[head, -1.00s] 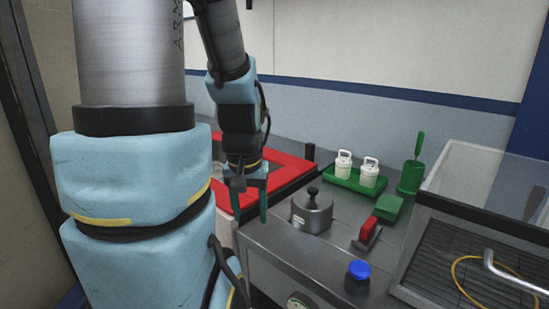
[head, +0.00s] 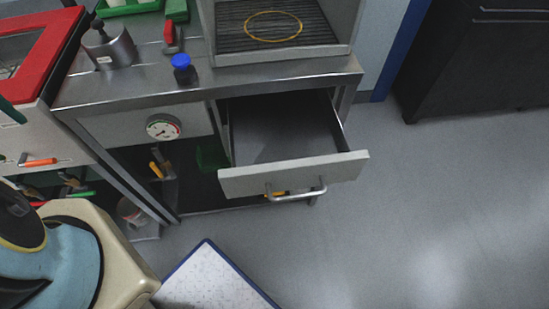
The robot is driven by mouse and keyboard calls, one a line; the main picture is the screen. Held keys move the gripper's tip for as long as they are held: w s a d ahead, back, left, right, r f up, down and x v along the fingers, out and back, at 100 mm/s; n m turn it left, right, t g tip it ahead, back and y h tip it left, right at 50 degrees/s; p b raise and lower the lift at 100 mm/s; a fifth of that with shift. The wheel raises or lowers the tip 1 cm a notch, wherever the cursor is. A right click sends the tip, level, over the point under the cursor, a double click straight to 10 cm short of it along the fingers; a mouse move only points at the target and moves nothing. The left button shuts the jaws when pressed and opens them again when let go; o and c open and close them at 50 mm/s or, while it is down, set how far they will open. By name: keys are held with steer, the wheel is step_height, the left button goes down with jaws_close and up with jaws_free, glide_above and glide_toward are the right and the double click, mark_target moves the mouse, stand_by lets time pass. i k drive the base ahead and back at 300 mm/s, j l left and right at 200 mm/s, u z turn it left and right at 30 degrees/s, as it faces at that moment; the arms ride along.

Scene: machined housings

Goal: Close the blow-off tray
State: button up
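The blow-off tray (head: 240,184) is a grey metal drawer under the steel bench, pulled well out toward the front. Its front panel has a bar handle (head: 297,191), and the inside that shows looks empty.
On the bench (head: 130,88) are a metal pot (head: 110,48), a red-handled tool (head: 170,38), a blue-capped bottle (head: 183,70) and a mesh-floored box (head: 280,58). A gauge (head: 163,127) is left of the tray. A white blue-edged mat (head: 212,285) lies below. The floor (head: 420,210) at right is clear.

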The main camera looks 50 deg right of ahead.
mark_target(284, 141)
steer(key=k+j+z, duration=0.1)
steer(key=j+z, duration=0.25)
steer(key=k+j+z, duration=0.15)
steer(key=j+z, duration=0.25)
steer(key=k+j+z, duration=0.15)
steer(key=z, duration=0.2)
steer(key=k, duration=0.05)
